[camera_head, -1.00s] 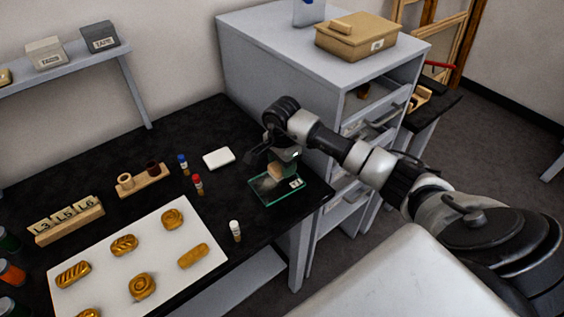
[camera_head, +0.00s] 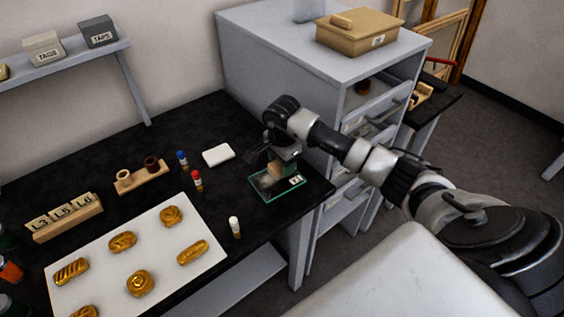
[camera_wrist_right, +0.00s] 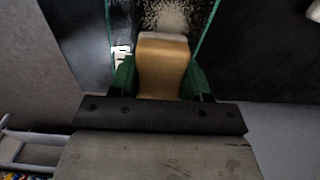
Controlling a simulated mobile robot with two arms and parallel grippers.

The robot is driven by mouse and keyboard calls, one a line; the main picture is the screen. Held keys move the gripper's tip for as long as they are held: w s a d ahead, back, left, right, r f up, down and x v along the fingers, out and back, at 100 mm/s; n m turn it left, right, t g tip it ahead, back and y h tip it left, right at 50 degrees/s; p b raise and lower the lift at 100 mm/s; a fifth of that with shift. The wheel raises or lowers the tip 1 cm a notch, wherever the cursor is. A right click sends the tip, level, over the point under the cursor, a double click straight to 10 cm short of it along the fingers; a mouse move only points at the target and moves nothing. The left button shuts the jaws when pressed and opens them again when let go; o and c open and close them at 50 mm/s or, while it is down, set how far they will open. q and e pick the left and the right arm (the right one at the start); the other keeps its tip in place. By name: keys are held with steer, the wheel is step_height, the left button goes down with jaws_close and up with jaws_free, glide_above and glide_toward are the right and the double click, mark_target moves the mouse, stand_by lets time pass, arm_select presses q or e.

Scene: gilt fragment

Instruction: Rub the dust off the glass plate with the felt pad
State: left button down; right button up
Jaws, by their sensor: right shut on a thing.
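The glass plate (camera_head: 284,193) lies on the black table near its right end, with green edges and a small white label at its right corner. A pale greyish dust patch shows on it in the right wrist view (camera_wrist_right: 178,16). My right gripper (camera_head: 277,160) is above the plate, shut on the felt pad (camera_head: 274,168), a tan block with a pale underside. The pad also shows between the green fingers in the right wrist view (camera_wrist_right: 162,66). It is at or just over the glass; contact is hard to tell. My left gripper is not in view.
A white board (camera_head: 100,268) with several golden ornaments lies to the left. A white block (camera_head: 218,155), a red-capped bottle (camera_head: 197,180), a blue-capped bottle (camera_head: 182,160) and a white-capped bottle (camera_head: 235,227) stand near the plate. A grey drawer cabinet (camera_head: 270,50) stands behind.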

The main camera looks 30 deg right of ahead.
mark_target(259, 185)
steer(key=shift+f+b, duration=0.4)
steer(key=shift+f, duration=0.15)
steer(key=shift+a+r, duration=0.15)
steer(key=shift+a, duration=3.5)
steer(key=shift+a+f+b, duration=0.1)
steer(key=shift+f+b, duration=0.1)
steer(key=shift+b, duration=0.3)
steer(key=shift+s+d+f+b, duration=0.1)
steer(key=shift+d+b, duration=0.8)
steer(key=shift+d, duration=1.7)
steer(key=shift+d+b, duration=0.35)
steer(key=shift+d, duration=0.85)
